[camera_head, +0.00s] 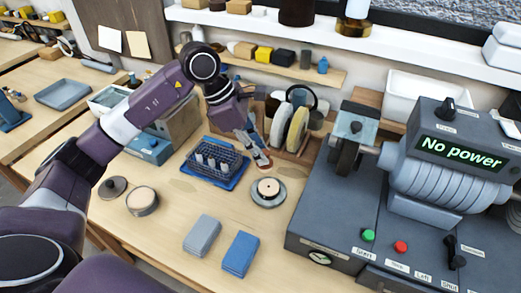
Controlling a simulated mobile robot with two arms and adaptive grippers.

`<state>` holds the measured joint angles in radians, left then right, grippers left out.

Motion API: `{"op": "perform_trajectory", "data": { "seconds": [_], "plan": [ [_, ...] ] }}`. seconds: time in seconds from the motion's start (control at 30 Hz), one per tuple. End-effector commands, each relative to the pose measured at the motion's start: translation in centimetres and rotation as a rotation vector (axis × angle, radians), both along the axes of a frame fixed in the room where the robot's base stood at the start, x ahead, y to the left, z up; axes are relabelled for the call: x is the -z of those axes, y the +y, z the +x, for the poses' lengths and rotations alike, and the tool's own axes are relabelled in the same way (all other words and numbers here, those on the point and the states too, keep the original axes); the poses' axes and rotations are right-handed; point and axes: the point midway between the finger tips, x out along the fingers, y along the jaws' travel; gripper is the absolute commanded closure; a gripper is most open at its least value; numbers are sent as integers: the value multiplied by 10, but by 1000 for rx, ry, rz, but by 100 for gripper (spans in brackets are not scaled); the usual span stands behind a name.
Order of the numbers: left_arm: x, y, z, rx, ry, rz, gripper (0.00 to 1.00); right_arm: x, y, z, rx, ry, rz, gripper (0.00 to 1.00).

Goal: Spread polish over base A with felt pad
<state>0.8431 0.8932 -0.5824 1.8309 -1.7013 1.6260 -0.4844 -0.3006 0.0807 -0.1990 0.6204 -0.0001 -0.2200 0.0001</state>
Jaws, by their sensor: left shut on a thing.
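My left gripper (257,150) reaches in from the left and points down, just behind a round grey base with a pale centre (268,191). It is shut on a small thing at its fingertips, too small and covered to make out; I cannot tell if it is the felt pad. The gripper is apart from the round base, which lies flat on the bench and may be base A. An open round tin (142,201) stands at the left with a dark lid (112,188) beside it. My right gripper is not in view.
A blue tray with a dark rack (215,163) sits left of the gripper. A grey block (202,235) and a blue block (239,254) lie in front. A large grey machine (330,215) reading "No power" fills the right. Discs (296,127) stand behind.

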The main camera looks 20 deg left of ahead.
Motion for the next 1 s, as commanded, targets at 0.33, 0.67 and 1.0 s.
{"op": "perform_trajectory", "data": {
  "seconds": [0.33, 0.67, 1.0],
  "plan": [
    [-24, 1, -27, 0, -2, 1, 100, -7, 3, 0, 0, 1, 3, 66],
    [-44, 1, -51, -1, -1, 2, 100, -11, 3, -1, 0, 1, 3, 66],
    [-48, 0, -57, 0, 0, 1, 100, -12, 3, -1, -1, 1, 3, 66]
  ]
}}
